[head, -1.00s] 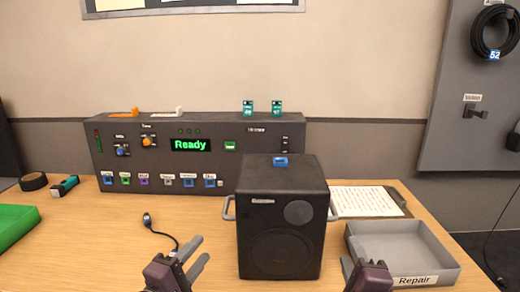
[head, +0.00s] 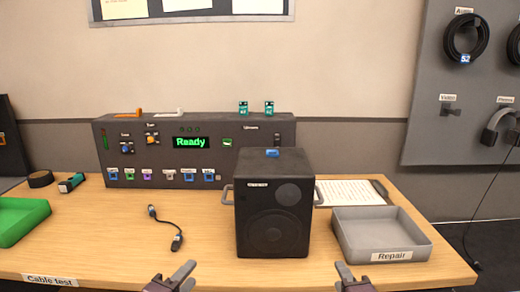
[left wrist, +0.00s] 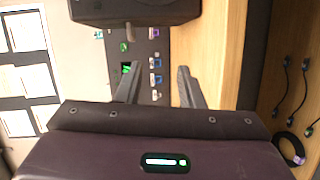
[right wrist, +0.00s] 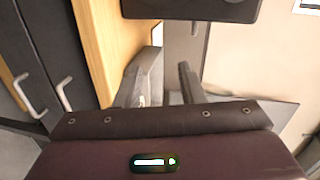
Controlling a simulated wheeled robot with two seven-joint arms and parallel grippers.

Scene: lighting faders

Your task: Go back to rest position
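My left gripper (head: 180,277) is at the bottom of the head view, in front of the table's front edge. Its two fingers stand apart with nothing between them, as the left wrist view (left wrist: 158,85) also shows. My right gripper (head: 346,279) is at the bottom, right of centre, below the speaker and the Repair tray. In the right wrist view (right wrist: 162,85) its fingers are apart and empty. The black speaker (head: 274,217) stands upright on the table (head: 100,235), apart from both grippers. The grey console (head: 262,130) behind it displays "Ready".
A grey Repair tray (head: 390,255) is at the right front, a green tray (head: 36,221) at the left. A short cable (head: 166,228) lies left of the speaker. A clipboard (head: 350,193) lies behind the Repair tray. Headphones (head: 496,128) and coiled cables hang on the right wall panel.

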